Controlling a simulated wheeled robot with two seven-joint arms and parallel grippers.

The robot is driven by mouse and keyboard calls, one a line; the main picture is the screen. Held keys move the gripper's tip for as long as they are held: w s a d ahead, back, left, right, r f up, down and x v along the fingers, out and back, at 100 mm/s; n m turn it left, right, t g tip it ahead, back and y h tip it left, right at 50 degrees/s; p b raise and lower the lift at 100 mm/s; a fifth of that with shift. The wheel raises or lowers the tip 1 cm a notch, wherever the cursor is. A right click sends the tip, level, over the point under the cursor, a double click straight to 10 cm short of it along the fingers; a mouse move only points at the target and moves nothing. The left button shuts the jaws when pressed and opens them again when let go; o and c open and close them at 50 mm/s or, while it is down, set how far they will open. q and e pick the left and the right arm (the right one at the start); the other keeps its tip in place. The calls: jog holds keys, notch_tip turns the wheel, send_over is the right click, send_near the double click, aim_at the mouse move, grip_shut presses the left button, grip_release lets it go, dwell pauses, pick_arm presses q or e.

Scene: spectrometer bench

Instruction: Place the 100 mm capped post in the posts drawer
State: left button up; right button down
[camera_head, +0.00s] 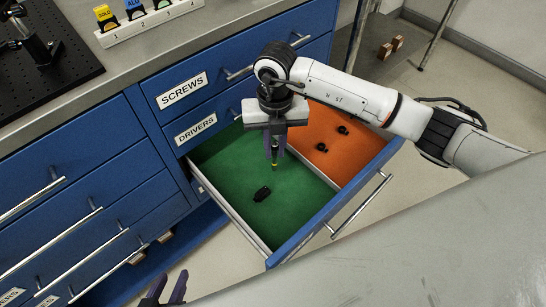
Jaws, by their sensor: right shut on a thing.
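My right gripper (274,154) points down over the green compartment of the open drawer. The open drawer (322,219) has a green-floored part (235,172) and an orange-floored part (340,165). Its own label is not readable here. A short black piece (262,193) lies on the green floor, apart from the gripper. My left gripper (166,290) is open and empty at the bottom left, outside the drawer.
Two small black pieces (343,130) (321,147) lie in the orange part. Closed SCREWS (183,88) and DRIVERS (196,131) drawers are above. The bench top holds a white numbered rack (150,27) and a black breadboard (50,75). Drawer handles stick out at left.

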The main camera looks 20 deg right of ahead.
send_over(275, 170)
jog(key=f, duration=0.4)
jog(key=shift+w+f, duration=0.15)
jog(key=shift+w, duration=0.15)
jog(key=shift+f, duration=0.1)
jog(key=c, duration=1.7)
grip_release()
jog(key=shift+b, duration=0.3)
notch_tip(275, 170, up, 12)
jog(key=shift+r+p, duration=0.15)
jog(key=shift+p, duration=0.4)
